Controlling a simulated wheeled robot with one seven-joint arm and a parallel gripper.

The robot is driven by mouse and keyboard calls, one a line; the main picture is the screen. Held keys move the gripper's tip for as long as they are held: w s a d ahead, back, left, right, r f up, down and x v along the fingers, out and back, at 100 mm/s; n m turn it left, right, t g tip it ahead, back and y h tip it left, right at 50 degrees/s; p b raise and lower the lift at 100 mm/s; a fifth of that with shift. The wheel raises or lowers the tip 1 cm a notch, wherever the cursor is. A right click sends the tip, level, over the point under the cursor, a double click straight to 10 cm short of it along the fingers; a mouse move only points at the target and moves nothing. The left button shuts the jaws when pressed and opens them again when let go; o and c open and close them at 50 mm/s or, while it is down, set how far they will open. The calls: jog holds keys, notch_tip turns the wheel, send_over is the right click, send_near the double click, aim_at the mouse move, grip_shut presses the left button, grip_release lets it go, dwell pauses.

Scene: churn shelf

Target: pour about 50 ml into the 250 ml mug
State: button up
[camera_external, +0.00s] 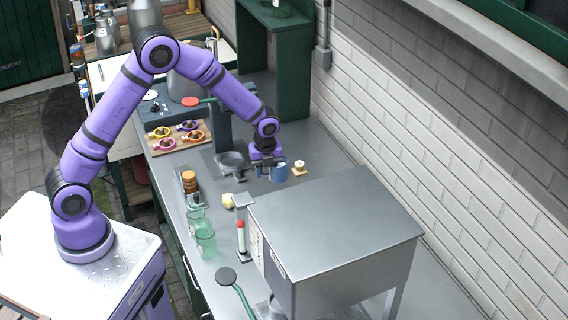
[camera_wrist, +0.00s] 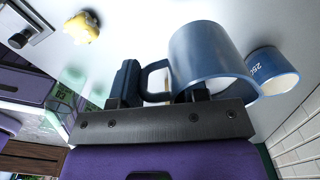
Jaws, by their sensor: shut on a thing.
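My gripper (camera_external: 262,168) is low over the metal counter beside a blue mug (camera_external: 279,173). In the wrist view my gripper (camera_wrist: 158,96) is shut on the handle of a large blue mug (camera_wrist: 212,48), whose body is right of the fingers. A second blue mug (camera_wrist: 258,60), marked with what reads as 250, stands just right of it, its pale inside partly showing. The large mug's contents are not clear. The outside view shows only one blue mug plainly, and I cannot tell which of the two it is.
A small pale item (camera_external: 299,167) on a wooden base is close to the right. Green glass jars (camera_external: 205,242), a yellow lump (camera_external: 228,201) and a corked jar (camera_external: 190,184) stand left. A large steel box (camera_external: 340,235) takes the front right; a brick wall (camera_external: 440,130) runs behind.

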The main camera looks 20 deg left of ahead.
jog(key=w+d+f+m, duration=0.1)
jog(key=w+d+m, duration=0.1)
jog(key=d+m, duration=0.1)
jog(key=w+d+f+m, duration=0.1)
jog(key=w+d+m, duration=0.1)
jog(key=d+m, duration=0.2)
jog(key=w+d+f+m, duration=0.2)
jog(key=d+m, duration=0.1)
jog(key=shift+d+f, duration=0.1)
jog(key=shift+d, duration=0.15)
jog(key=w+d+m, duration=0.1)
jog(key=w+m, duration=0.1)
jog(key=w+d+f+m, duration=0.1)
jog(key=w+m, duration=0.1)
jog(key=w+d+f+m, duration=0.1)
jog(key=w+m, duration=0.1)
jog(key=shift+w+d+f+m, duration=0.1)
jog(key=shift+w+d+m, duration=0.2)
jog(key=shift+w, duration=0.1)
jog(key=shift+w+f+m, duration=0.15)
jog(key=shift+w+m, duration=0.45)
jog(key=shift+w, duration=0.2)
jog(key=shift+s, duration=0.1)
